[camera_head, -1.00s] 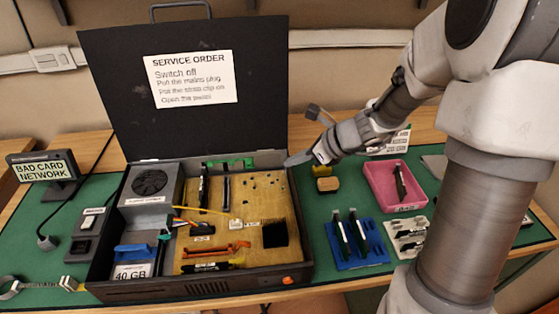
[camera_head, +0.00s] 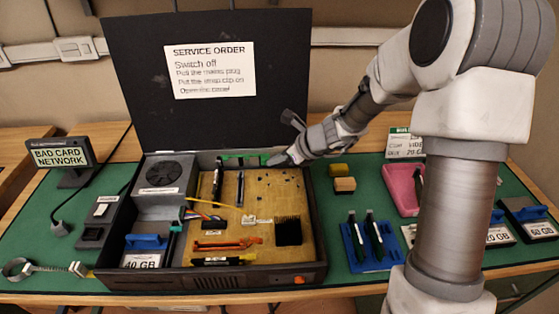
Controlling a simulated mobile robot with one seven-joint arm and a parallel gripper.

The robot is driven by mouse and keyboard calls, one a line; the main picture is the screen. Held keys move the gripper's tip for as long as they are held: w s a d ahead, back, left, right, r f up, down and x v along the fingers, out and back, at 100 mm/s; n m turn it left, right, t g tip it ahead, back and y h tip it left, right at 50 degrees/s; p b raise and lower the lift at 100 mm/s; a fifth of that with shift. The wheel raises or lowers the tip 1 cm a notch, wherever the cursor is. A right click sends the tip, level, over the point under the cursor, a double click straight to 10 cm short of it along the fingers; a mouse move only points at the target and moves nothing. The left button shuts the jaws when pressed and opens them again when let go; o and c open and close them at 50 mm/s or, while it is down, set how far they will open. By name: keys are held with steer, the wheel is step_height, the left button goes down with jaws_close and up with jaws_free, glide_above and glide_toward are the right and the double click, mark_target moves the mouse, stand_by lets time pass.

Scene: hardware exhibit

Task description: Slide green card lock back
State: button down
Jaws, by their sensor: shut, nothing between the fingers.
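The green card lock (camera_head: 245,160) lies along the back wall of the open black case (camera_head: 205,281), at the top of the tan circuit board (camera_head: 262,205). Its right end is near my gripper, and I cannot tell whether they touch. My gripper (camera_head: 274,160) is shut and empty, reaching in from the right over the case's back right corner. A dark upright card (camera_head: 218,181) stands in the board below the lock's left part.
The raised lid (camera_head: 130,90) stands right behind the lock. Inside are a fan unit (camera_head: 163,175), a 40 GB drive (camera_head: 143,252) and an orange lever (camera_head: 225,246). A blue rack (camera_head: 370,250) and pink tray (camera_head: 400,188) stand at right.

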mark_target(245, 158)
steer(key=a, duration=0.2)
steer(key=shift+a+b, duration=0.3)
steer(key=shift+a, duration=0.05)
